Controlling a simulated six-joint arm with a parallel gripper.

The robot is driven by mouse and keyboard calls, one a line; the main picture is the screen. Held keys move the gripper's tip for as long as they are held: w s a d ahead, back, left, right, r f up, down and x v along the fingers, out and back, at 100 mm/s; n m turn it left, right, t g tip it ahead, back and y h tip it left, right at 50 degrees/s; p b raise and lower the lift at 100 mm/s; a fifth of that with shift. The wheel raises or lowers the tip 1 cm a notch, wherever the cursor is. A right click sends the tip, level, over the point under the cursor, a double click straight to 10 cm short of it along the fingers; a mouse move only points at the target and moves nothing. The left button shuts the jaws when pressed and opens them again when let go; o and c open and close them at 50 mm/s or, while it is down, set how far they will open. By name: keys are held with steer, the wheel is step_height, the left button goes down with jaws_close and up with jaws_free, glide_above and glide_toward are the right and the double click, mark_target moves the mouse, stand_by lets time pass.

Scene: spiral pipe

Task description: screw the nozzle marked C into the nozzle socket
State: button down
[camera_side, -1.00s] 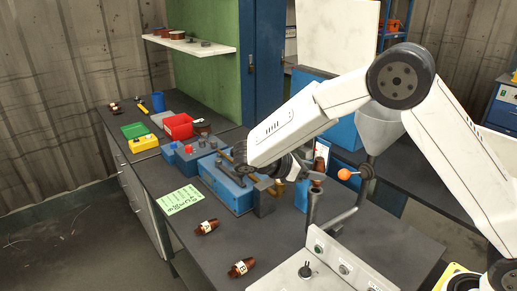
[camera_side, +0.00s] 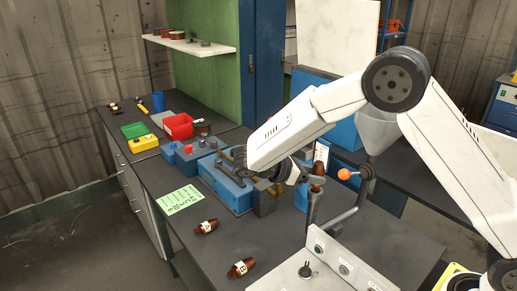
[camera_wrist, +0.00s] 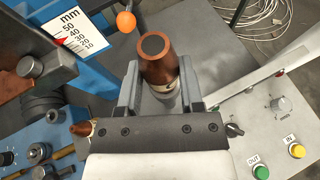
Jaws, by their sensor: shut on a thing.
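My gripper (camera_wrist: 160,92) is shut on a brown nozzle (camera_wrist: 162,58), one finger on each side of it. In the wrist view its round end faces the camera; its label is mostly hidden, so I cannot read the letter. In the side view the held nozzle (camera_side: 319,167) looks roughly upright, directly above or on the top of a grey post (camera_side: 313,208). The nozzle socket appears to be at that post top, but it is hidden, so I cannot tell how far in the nozzle sits. Two other brown nozzles, a nearer one (camera_side: 241,267) and a farther one (camera_side: 207,227), lie on the bench.
A lever with an orange knob (camera_side: 344,174) stands close right of the post. A blue machine block (camera_side: 226,188) is to the left. A control panel (camera_side: 325,265) is in front. A green sheet (camera_side: 180,199) lies on the bench, with clear bench around the loose nozzles.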

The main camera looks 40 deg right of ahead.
steer(key=shift+f, duration=0.85)
steer(key=shift+c, duration=0.7)
jaws_free()
steer(key=shift+a, duration=0.1)
steer(key=v, duration=0.7)
steer(key=shift+a+r, duration=0.2)
steer(key=shift+a, duration=0.05)
steer(key=shift+w, duration=0.1)
